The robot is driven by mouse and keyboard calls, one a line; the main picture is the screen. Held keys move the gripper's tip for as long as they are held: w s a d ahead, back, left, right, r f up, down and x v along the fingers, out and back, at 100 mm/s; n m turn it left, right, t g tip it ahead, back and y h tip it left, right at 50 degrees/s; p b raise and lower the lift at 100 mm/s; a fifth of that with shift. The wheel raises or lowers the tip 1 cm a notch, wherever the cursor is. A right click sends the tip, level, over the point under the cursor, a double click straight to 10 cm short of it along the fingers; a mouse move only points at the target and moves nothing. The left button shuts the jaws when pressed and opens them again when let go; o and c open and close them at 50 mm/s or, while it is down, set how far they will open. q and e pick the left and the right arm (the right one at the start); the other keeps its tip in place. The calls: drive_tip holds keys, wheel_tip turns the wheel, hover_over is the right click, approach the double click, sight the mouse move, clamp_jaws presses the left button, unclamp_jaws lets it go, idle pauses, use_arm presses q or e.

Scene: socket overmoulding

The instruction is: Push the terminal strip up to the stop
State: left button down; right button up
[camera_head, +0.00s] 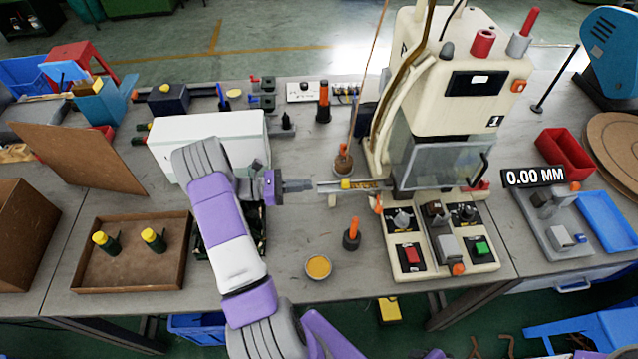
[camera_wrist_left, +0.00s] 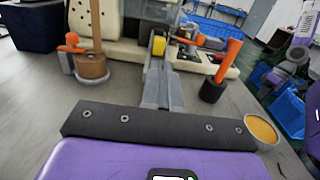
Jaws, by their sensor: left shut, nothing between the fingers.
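The terminal strip (camera_head: 368,184) appears as a narrow, light metallic piece on the rail that runs into the opening of the cream moulding machine (camera_head: 455,65). A yellow part (camera_head: 346,184) sits along the rail; it also shows in the left wrist view (camera_wrist_left: 158,45). My left gripper (camera_head: 311,185) is shut and empty, pointing right at the rail's left end. In the left wrist view its closed fingers (camera_wrist_left: 160,70) line up with the rail. I cannot tell whether the tips touch the strip. The stop is not distinguishable. My right gripper is not in view.
A clear guard (camera_head: 440,166) covers the machine's opening. A control panel (camera_head: 440,243) stands in front of it. A brown post (camera_head: 343,160) stands behind the rail; an orange-handled tool (camera_head: 352,236) and a yellow-filled dish (camera_head: 318,267) stand in front. A display (camera_head: 534,177) reads 0.00 MM.

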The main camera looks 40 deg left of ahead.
use_arm(q)
drive_tip(key=v, duration=0.5)
drive_tip(key=g+y+p, duration=0.3)
drive_tip(key=g+y, duration=0.3)
drive_tip(key=g, duration=0.1)
approach(341, 185)
drive_tip(key=b+x, duration=0.3)
drive_tip(key=x, duration=0.1)
drive_tip(key=shift+s+d+f+b, duration=0.15)
drive_tip(key=shift+d+f+b, duration=0.2)
drive_tip(key=shift+f, duration=0.1)
drive_tip(key=shift+w+d, duration=0.2)
drive_tip(key=shift+w, duration=0.15)
drive_tip(key=shift+r+n, duration=0.1)
drive_tip(key=shift+n, duration=0.2)
